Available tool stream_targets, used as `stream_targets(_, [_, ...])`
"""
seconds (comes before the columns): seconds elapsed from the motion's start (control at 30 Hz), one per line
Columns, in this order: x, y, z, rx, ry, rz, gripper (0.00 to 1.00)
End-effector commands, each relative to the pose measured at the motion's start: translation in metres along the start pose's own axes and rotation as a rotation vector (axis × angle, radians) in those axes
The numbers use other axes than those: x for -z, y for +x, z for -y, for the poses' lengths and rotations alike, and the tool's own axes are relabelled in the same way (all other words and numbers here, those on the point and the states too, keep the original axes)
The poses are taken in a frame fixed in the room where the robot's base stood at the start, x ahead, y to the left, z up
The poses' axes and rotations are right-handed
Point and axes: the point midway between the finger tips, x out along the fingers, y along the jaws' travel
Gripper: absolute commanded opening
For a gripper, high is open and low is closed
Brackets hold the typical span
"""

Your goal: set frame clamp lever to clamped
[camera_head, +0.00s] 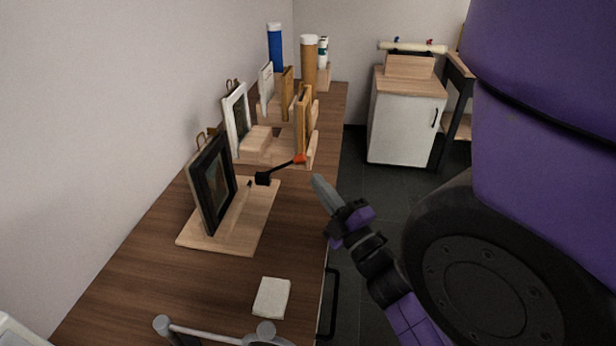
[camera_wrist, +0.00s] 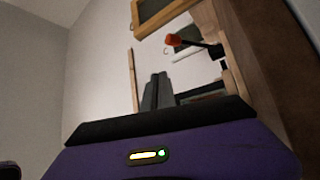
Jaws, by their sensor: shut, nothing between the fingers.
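The frame clamp lever (camera_head: 283,170) is a black arm with a red-orange tip, at the right of a black picture frame (camera_head: 212,185) on a light wooden board (camera_head: 215,243). In the head view the lever points right and slightly up, toward the table's right edge. My gripper (camera_head: 318,182) is shut and empty, at the table's right edge, a little right of and below the red tip in the picture, apart from it. In the wrist view the lever's red tip (camera_wrist: 173,40) shows above and just right of my gripper (camera_wrist: 158,80).
More frames stand in wooden holders (camera_head: 255,145) behind the board. Blue (camera_head: 275,48) and brown (camera_head: 308,62) tubes stand at the back. A white pad (camera_head: 271,297) lies in front. A white cabinet (camera_head: 405,118) stands across the floor. The wall is close on the left.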

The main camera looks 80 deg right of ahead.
Motion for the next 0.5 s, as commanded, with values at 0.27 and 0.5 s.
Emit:
stream_targets(0.27, [0.002,-0.021,-0.007,-0.001,0.0,-0.001,0.0])
stream_targets(0.5, [0.003,-0.022,-0.008,-0.001,0.0,-0.001,0.0])
